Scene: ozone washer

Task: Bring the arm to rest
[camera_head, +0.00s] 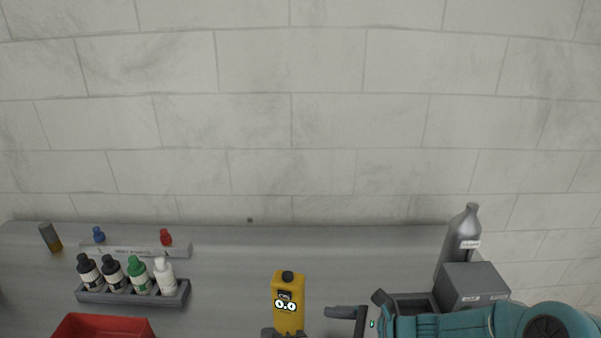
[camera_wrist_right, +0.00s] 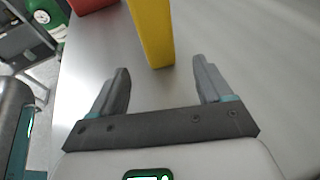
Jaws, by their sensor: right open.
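My right gripper (camera_head: 330,313) comes in from the right in the head view, low on the picture, with its jaws pointing left. In the right wrist view its two grey fingers (camera_wrist_right: 160,90) are wide apart with nothing between them. A yellow bottle (camera_head: 287,300) with a black cap and a cartoon face stands to the left of the gripper. It shows in the wrist view (camera_wrist_right: 152,30) beyond the fingertips, apart from them, its top cut off. A dark piece shows at its foot in the head view; I cannot tell what it is. My left gripper is not seen.
A rack (camera_head: 120,296) of several small bottles stands at left, near a red bin (camera_head: 103,327). A grey box (camera_head: 472,287) and a tall grey bottle (camera_head: 460,240) stand at right behind my right arm. The middle back of the counter (camera_head: 330,245) is clear.

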